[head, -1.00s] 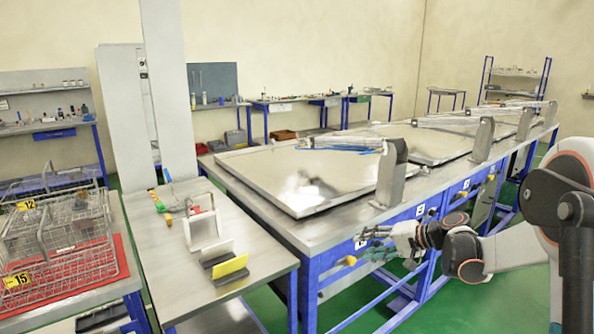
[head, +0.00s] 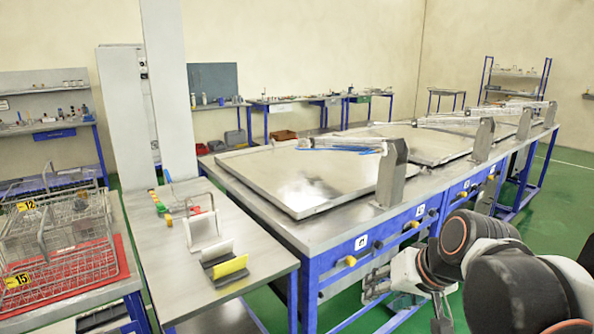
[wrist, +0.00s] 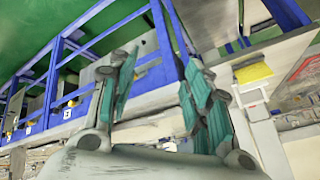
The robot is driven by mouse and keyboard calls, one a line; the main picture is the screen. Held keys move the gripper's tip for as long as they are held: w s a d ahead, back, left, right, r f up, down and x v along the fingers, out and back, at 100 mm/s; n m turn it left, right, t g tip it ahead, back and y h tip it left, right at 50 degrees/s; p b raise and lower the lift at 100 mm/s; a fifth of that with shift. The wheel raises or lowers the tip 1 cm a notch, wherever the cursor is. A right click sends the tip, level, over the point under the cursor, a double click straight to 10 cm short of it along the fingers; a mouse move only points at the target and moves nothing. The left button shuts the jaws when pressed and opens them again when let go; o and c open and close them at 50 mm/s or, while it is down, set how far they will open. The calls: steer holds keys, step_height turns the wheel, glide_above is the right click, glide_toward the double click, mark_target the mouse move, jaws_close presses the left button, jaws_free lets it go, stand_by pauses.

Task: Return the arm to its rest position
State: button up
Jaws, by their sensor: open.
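My arm (head: 490,245) is bent at the lower right of the head view, in front of the blue-framed bench. My gripper (head: 405,300) hangs low beside the bench front, clear of the lids and knobs. In the wrist view its two green-padded fingers (wrist: 160,80) are spread apart with nothing between them. The nearest large metal lid (head: 300,185) lies down on the bench top, and a second lid (head: 425,146) lies farther back.
The blue bench frame (head: 345,258) with yellow and black knobs stands close to my gripper. A side table (head: 215,262) holds a yellow-faced holder (head: 229,267). Wire baskets (head: 62,235) stand at left. Green floor (head: 560,205) is open at right.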

steer(key=s+d+f+n+t+h, duration=0.1)
steer(key=s+d+f+h, duration=0.1)
steer(key=s, duration=0.9)
steer(key=shift+d+f+n+h, duration=0.3)
steer(key=shift+d+f, duration=0.05)
steer(key=shift+f, duration=0.4)
